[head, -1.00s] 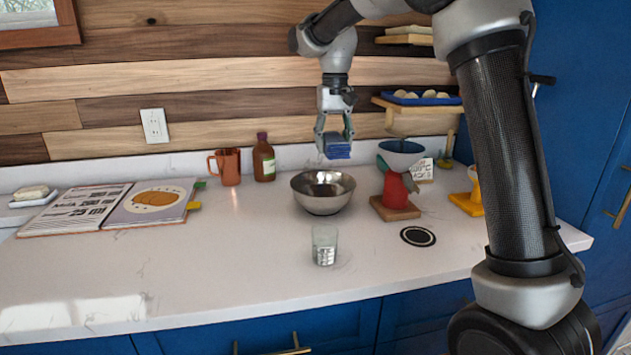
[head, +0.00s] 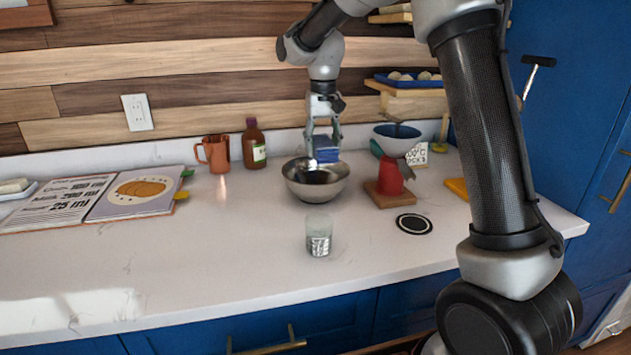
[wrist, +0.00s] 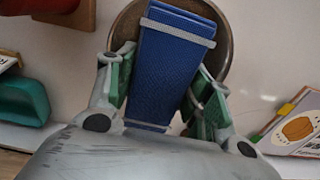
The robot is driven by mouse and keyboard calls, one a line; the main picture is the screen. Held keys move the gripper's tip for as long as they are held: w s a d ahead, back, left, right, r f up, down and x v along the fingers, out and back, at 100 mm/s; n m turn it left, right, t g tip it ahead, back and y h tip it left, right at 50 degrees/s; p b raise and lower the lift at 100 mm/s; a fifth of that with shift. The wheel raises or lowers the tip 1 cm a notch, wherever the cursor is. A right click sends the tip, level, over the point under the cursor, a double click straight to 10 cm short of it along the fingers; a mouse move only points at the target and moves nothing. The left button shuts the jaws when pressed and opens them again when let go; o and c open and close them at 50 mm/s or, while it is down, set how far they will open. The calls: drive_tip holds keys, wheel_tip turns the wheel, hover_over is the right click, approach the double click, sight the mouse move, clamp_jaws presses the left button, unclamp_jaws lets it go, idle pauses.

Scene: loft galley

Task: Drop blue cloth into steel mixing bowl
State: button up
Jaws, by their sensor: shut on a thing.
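My gripper (head: 323,140) is shut on the folded blue cloth (head: 326,155), which has pale bands across it. In the wrist view the blue cloth (wrist: 172,62) sits between the green-padded fingers of my gripper (wrist: 165,85). The steel mixing bowl (head: 316,190) stands on the counter. The cloth is over the bowl's back part, close to its rim; whether it touches the rim I cannot tell. In the wrist view the bowl (wrist: 125,28) lies behind the cloth, which hides much of it.
A glass jar (head: 318,238) stands in front of the bowl. A copper mug (head: 214,153) and a brown bottle (head: 254,145) stand back left. An open book (head: 95,205) lies left.

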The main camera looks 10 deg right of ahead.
drive_tip(key=o, duration=1.1)
drive_tip(key=shift+o, duration=0.2)
wheel_tip(320, 180, up, 12)
